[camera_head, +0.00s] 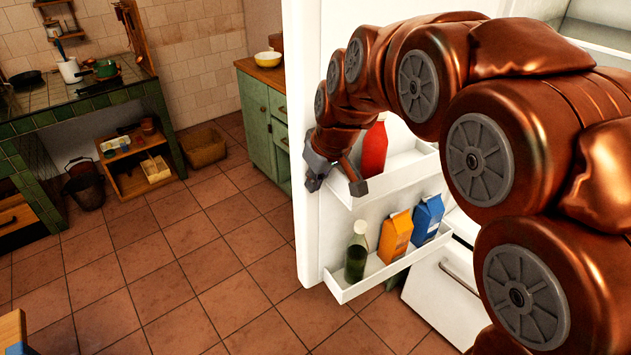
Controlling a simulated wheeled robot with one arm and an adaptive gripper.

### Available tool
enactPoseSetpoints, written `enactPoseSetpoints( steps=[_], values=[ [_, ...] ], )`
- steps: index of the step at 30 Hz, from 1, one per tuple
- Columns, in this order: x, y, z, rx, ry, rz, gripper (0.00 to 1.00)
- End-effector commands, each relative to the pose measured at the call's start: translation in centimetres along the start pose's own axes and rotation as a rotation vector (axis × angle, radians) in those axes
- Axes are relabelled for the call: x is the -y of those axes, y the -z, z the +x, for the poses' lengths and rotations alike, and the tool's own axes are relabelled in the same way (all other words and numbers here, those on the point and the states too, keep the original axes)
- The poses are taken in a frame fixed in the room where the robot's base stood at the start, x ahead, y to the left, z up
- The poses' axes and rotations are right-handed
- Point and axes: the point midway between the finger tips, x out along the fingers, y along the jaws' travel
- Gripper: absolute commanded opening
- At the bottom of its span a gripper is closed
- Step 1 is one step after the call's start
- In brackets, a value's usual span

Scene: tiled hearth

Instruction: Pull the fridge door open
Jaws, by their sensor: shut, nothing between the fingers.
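The white fridge door (310,235) stands open, with its inner side and shelves facing me. Its upper shelf holds a red container (374,150). Its lower shelf (385,275) holds a green bottle (357,252), an orange carton (396,237) and a blue carton (427,219). My gripper (334,185) is at the inner face of the door, by the left end of the upper shelf, and it is shut with nothing in it. I cannot tell whether it touches the door. My arm hides part of the door and most of the fridge interior (600,32).
A white drawer front (447,285) shows low in the fridge. A green cabinet (262,118) with a yellow bowl (268,59) stands behind the door. A tiled counter (75,98) and a wooden crate (137,165) are at the left. The tiled floor (170,265) left of the door is clear.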

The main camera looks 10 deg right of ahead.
Motion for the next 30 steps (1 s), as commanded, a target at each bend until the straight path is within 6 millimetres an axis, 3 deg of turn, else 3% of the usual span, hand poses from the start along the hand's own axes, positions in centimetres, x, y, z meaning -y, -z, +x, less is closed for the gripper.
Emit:
enactPoseSetpoints(
  steps=[11, 21, 30],
  values=[
    [0.0, -0.2, -0.1, -0.002, -0.001, 0.0, 0.0],
    [0.2, -2.7, -0.8, -0.004, 0.002, -0.005, 0.0],
    [0.0, -2.7, -5.3, -0.007, -0.003, 0.002, 0.0]
  ],
)
